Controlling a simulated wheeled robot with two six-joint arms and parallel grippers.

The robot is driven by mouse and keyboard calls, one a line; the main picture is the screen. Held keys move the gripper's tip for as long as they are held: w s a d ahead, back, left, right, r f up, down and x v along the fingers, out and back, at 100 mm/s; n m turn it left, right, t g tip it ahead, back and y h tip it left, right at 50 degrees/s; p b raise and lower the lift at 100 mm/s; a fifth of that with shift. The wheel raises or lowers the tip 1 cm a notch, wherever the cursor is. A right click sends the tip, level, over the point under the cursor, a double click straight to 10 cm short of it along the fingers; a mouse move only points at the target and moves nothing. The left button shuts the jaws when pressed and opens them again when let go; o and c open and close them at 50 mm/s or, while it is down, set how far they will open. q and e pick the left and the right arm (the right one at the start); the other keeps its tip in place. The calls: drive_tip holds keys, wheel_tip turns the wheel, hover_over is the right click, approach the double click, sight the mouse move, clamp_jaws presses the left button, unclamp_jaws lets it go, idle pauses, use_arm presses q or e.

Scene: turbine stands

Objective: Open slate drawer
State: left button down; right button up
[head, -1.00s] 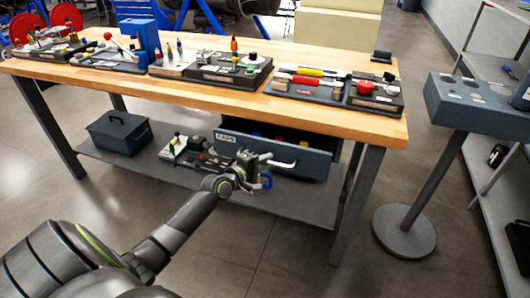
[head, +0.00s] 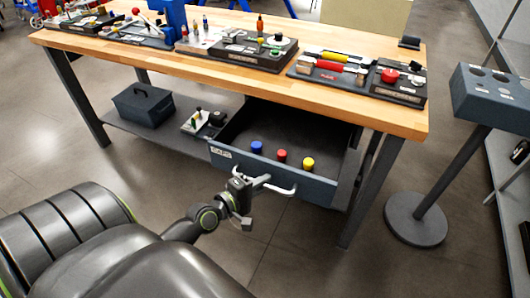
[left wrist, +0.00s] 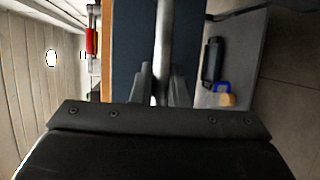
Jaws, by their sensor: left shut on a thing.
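The slate drawer (head: 322,186) under the wooden workbench is pulled well out, and its dark inside shows from above. A blue (head: 257,147), a red (head: 282,155) and a yellow (head: 308,163) cylinder stand in it near the front. Its pale bar handle (head: 280,190) runs along the front face. My left gripper (head: 250,184) is shut on the handle at its left part. In the left wrist view the handle (left wrist: 163,45) runs between the two fingers (left wrist: 161,88), against the blue-grey drawer front (left wrist: 133,50). My right gripper is not in view.
The workbench top (head: 230,69) holds several tool trays above the drawer. A dark toolbox (head: 148,103) and small parts (head: 202,121) sit on the lower shelf. A grey pedestal stand (head: 415,222) is to the right. The floor in front is clear.

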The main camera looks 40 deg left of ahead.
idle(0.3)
use_arm(q)
drive_tip(key=c, duration=1.7)
unclamp_jaws()
drive_tip(key=shift+s, duration=0.1)
drive_tip(key=b+v, duration=0.4)
drive_tip(key=v, duration=1.3)
drive_tip(key=shift+s+r, duration=0.1)
drive_tip(key=shift+s, duration=0.05)
